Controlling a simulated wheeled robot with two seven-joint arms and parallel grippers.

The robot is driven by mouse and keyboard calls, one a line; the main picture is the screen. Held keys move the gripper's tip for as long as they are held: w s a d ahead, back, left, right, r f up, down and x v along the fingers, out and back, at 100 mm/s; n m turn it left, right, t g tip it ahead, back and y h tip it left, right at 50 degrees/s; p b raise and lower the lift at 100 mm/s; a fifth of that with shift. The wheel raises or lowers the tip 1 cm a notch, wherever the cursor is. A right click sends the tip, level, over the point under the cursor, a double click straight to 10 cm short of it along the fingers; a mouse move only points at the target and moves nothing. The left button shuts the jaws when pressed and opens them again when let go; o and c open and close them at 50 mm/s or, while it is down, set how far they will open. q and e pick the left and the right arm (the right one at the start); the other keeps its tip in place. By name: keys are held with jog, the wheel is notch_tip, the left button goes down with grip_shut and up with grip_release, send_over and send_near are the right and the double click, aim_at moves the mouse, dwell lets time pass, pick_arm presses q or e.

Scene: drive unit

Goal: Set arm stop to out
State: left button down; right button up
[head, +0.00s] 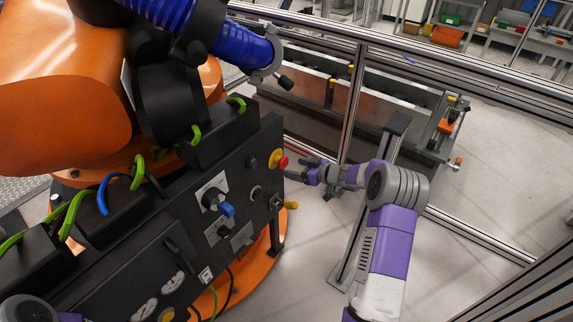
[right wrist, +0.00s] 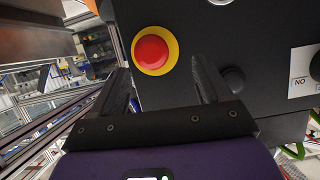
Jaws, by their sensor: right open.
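The arm stop is a red mushroom button on a yellow ring (head: 280,160), mounted on the right end of a black control panel (head: 150,250). In the right wrist view the red button (right wrist: 152,52) is just beyond my fingertips and roughly between them. My right gripper (head: 293,168) is open and empty, its fingers pointing at the panel close to the button. In the right wrist view its two dark fingers (right wrist: 161,72) are spread apart. Whether a finger touches the button I cannot tell. How far the button stands out is not clear.
A blue-handled switch (head: 226,209), small knobs and gauges (head: 144,309) sit on the panel left of the button. An orange robot arm (head: 60,100) with blue hose is above. A metal-framed fence post (head: 356,90) stands behind my right arm. Floor to the right is open.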

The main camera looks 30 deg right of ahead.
aim_at(286, 162)
jog(key=shift+n, duration=0.4)
jog(key=w, duration=0.1)
jog(key=w+f+b, duration=0.1)
jog(key=w, duration=0.1)
jog(key=w+b, duration=0.1)
jog(key=w, duration=0.1)
jog(key=shift+a+f, duration=0.25)
jog(key=shift+a, duration=0.05)
jog(key=shift+w+a+f, duration=0.2)
jog(key=shift+w, duration=0.4)
jog(key=c, duration=1.4)
jog(key=shift+s+d+r+p, duration=0.1)
jog(key=shift+s+d+p, duration=0.15)
jog(key=shift+s+p, duration=0.55)
jog(key=shift+w+f, duration=0.1)
jog(key=shift+f, duration=0.1)
